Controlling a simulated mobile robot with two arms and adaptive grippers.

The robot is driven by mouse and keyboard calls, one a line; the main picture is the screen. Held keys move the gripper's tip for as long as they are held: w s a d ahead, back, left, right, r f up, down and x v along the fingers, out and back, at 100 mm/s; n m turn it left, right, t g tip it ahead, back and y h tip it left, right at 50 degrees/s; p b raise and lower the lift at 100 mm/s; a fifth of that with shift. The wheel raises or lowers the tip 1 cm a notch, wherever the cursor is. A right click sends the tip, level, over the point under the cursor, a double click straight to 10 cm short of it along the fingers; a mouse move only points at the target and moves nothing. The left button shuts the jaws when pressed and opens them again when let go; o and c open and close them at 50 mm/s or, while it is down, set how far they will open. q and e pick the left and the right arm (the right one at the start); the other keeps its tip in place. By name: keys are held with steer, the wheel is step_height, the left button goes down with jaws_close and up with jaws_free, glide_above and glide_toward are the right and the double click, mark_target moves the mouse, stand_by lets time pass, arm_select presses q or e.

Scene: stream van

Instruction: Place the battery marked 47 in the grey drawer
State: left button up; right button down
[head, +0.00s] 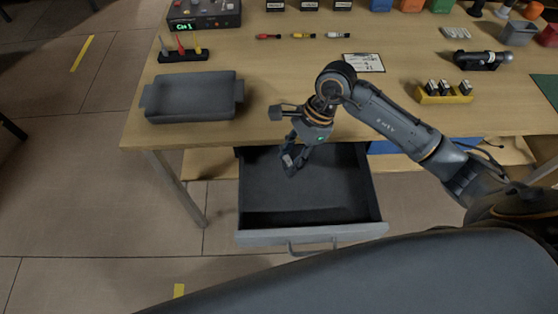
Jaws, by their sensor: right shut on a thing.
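The grey drawer (312,234) is pulled open below the table's front edge, and its dark inside looks empty. My right gripper (291,162) reaches over the back-left part of the open drawer, pointing down. It is shut on a small dark and light-grey battery (289,160), which is mostly covered by the fingers. No number on it can be read. The battery appears above the drawer floor, though its exact height cannot be told. My left gripper is not in view.
The wooden table (290,75) carries a grey tray (193,97) at left and a yellow holder (445,98) with several dark blocks at right. A printed card (363,62) lies behind my right arm. The drawer's handle (312,246) sticks out in front.

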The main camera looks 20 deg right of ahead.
steer(key=w+f, duration=0.1)
steer(key=f, duration=0.1)
steer(key=w+a+f+p, duration=0.1)
steer(key=f, duration=0.2)
steer(key=w+a+f, duration=0.1)
steer(key=f, duration=0.2)
steer(key=shift+w+a+f+p, duration=0.1)
steer(key=shift+w+f+p, duration=0.1)
steer(key=shift+w+p, duration=0.2)
steer(key=shift+f, duration=0.2)
steer(key=shift+f, duration=0.1)
steer(key=shift+f+b, duration=0.15)
steer(key=shift+b, duration=0.2)
steer(key=c, duration=0.9)
jaws_free()
